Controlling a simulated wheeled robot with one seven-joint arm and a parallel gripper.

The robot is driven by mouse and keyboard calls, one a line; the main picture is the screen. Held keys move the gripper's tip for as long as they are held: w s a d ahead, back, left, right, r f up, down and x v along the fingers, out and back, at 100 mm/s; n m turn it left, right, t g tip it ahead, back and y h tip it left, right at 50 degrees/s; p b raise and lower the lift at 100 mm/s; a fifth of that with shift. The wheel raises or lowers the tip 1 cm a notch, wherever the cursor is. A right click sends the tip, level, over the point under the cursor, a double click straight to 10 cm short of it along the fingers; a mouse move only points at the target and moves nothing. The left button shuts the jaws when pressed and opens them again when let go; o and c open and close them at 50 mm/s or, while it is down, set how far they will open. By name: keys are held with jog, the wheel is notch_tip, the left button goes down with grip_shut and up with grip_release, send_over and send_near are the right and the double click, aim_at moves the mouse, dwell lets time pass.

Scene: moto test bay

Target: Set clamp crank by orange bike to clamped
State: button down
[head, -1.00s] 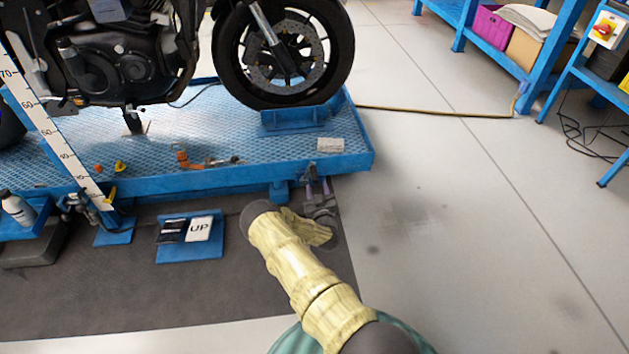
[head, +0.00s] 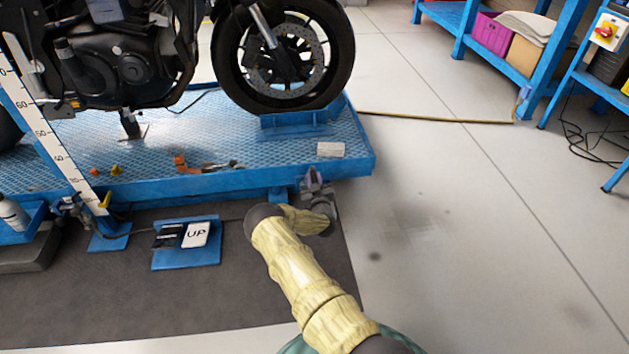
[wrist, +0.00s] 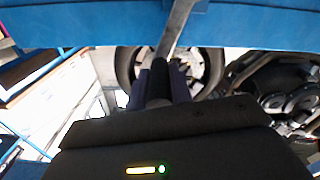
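The clamp crank shows in the wrist view as a dark grip (wrist: 160,74) on a bare metal arm (wrist: 182,22) that runs up over the blue platform edge. My gripper (wrist: 162,88) has one finger on each side of the dark grip, with no clear gap between. In the head view my gripper (head: 312,182) is at the front edge of the blue lift platform (head: 240,183), near its right corner; the crank there is too small and hidden to tell apart. The motorcycle (head: 130,65) stands on the platform; its visible parts look black, not orange.
A blue panel with an "UP" card (head: 196,235) and a white scale post (head: 62,150) are left of my arm. Small orange parts (head: 181,163) lie on the platform. Blue shelves (head: 490,60) stand at the right. Grey floor between is open, with a yellow hose (head: 440,116) across it.

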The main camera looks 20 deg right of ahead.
jog(key=shift+d, duration=0.15)
jog(key=shift+s+d+f+m+p, duration=0.15)
jog(key=shift+d+m+p, duration=0.25)
jog(key=shift+m, duration=0.3)
jog(key=shift+s+d+f+m+b, duration=0.2)
jog(key=shift+d+f+m, duration=0.6)
jog(key=shift+f+m, duration=1.05)
jog(key=shift+s+d+f+m+b, duration=0.1)
jog(key=shift+s+d+f+m, duration=0.2)
jog(key=shift+d+f+m, duration=1.4)
jog(key=shift+s+a+f+m+b, duration=0.2)
jog(key=shift+f+m, duration=0.7)
jog(key=shift+m, duration=1.95)
jog(key=c, duration=1.3)
grip_release()
jog(key=shift+f, duration=0.1)
jog(key=shift+o, duration=0.2)
jog(key=shift+d, duration=0.1)
